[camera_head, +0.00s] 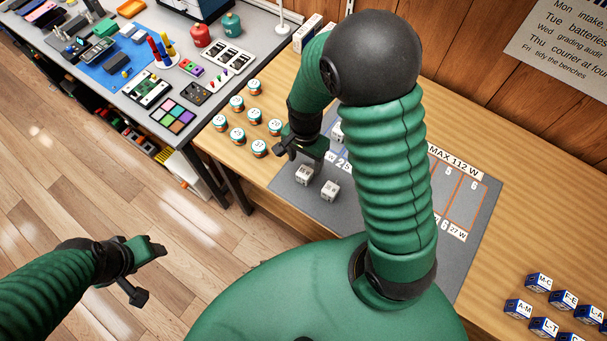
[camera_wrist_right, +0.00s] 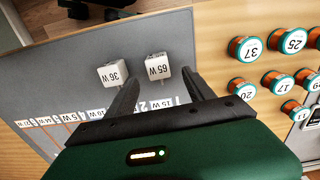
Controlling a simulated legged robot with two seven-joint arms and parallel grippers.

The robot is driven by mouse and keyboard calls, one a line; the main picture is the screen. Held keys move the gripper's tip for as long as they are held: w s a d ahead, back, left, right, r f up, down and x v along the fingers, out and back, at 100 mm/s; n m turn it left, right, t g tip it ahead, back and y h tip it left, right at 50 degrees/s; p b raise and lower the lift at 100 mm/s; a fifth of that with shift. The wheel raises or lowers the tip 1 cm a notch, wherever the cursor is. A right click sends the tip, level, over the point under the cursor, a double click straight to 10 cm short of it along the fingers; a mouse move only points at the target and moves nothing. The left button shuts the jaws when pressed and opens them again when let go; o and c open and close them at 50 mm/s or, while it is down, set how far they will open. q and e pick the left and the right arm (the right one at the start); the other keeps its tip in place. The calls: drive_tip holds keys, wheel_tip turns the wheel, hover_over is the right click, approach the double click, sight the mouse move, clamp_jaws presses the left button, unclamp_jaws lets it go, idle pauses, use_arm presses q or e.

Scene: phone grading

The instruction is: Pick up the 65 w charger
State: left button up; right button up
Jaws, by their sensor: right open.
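The 65 W charger (camera_wrist_right: 158,68) is a small white cube with a black label, standing on the grey mat (camera_wrist_right: 65,75). In the right wrist view it appears between the fingers of my open right gripper (camera_wrist_right: 158,78), with the left finger between it and the 36 W charger (camera_wrist_right: 110,75). In the head view the 65 W charger (camera_head: 304,176) is just below my right gripper (camera_head: 300,150), and the 36 W charger (camera_head: 330,190) is to its right. I cannot tell any contact. My left gripper (camera_head: 152,273) is open and empty over the floor.
Several numbered round tins (camera_head: 258,148) stand left of the mat. Another white cube (camera_head: 337,133) is partly behind my right arm. Orange-outlined slots and a "MAX 112 W" label (camera_head: 453,161) mark the mat. Blue lettered boxes (camera_head: 538,282) stand at right. A cluttered grey bench (camera_head: 235,90) is at left.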

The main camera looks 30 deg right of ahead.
sight(305, 172)
drive_tip(key=f, duration=0.6)
drive_tip(key=shift+s+a, duration=0.25)
drive_tip(key=shift+f, duration=0.15)
clamp_jaws()
